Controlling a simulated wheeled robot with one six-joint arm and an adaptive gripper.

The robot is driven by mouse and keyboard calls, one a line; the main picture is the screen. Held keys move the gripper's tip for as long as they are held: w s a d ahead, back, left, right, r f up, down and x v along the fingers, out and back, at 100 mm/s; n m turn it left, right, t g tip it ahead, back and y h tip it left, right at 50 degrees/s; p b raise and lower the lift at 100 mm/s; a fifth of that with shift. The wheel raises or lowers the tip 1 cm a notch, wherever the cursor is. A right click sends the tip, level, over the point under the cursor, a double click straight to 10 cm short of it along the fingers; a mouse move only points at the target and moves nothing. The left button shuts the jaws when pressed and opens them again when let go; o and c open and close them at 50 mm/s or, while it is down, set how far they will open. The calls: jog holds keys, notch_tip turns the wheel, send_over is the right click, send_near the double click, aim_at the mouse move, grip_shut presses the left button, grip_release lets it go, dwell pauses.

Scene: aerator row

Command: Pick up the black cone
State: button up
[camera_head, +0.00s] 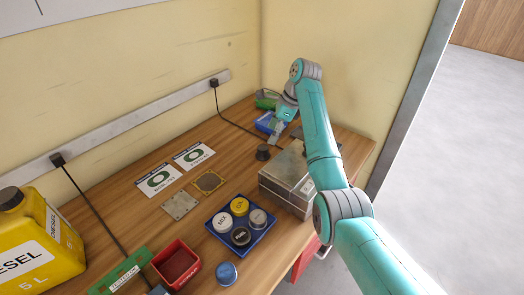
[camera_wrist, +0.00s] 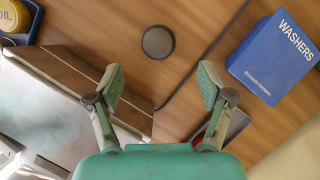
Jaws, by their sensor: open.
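The black cone (camera_head: 263,152) stands on the wooden workbench, just left of the metal box in the head view. In the wrist view the black cone (camera_wrist: 158,42) shows from above as a dark round shape, ahead of the fingertips and roughly centred between them. My gripper (camera_wrist: 161,80) is open, with its two green fingers wide apart and nothing between them. In the head view my gripper (camera_head: 277,133) is near the back of the bench, behind and to the right of the cone. The finger tips are small and partly unclear there.
A metal box (camera_head: 284,187) stands close to the cone. A blue washers box (camera_wrist: 275,58) is to the right in the wrist view. A blue tray (camera_head: 221,224) holds several round-lidded containers. A black cable (camera_head: 233,124) runs along the bench behind the cone.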

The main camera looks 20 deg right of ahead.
aim_at(263, 146)
jog(key=x, duration=0.2)
jog(key=shift+a+f, duration=0.15)
jog(key=shift+f, duration=0.25)
jog(key=shift+x, duration=2.5)
jog(key=shift+a, duration=0.2)
jog(key=c, duration=1.3)
jog(key=shift+o, duration=0.2)
jog(key=shift+r, duration=0.15)
